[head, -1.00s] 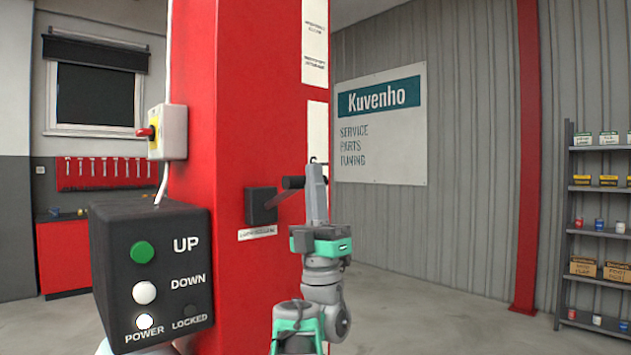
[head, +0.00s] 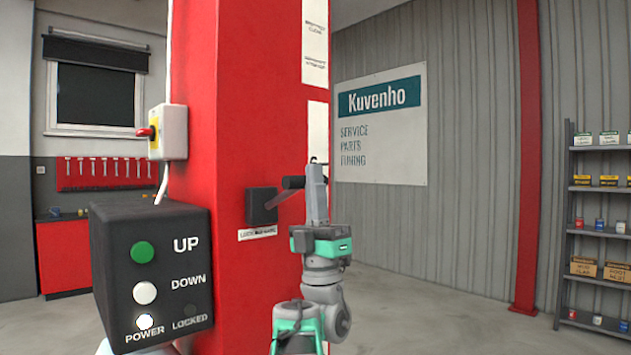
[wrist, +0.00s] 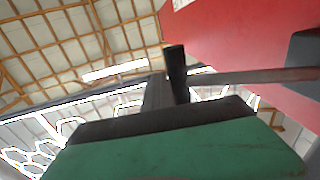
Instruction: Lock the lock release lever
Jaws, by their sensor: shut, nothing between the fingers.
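The lock release lever (head: 279,197) sticks out from a black mount (head: 260,205) on the red post and slants up to the right, ending in a black grip (head: 293,182). My gripper (head: 316,168) points up just right of the grip; in the head view I cannot tell whether they touch. In the wrist view the lever's metal bar (wrist: 250,76) runs in from the right to the black grip (wrist: 176,72), which stands close beside my gripper (wrist: 158,92). My gripper is shut and empty, its fingertips partly hidden behind the grip.
A black control box (head: 150,275) with UP, DOWN, POWER and LOCKED markings stands at the front left; its POWER lamp is lit. The red post (head: 245,90) carries a switch box (head: 168,132). A shelf (head: 600,235) stands far right. The floor between is clear.

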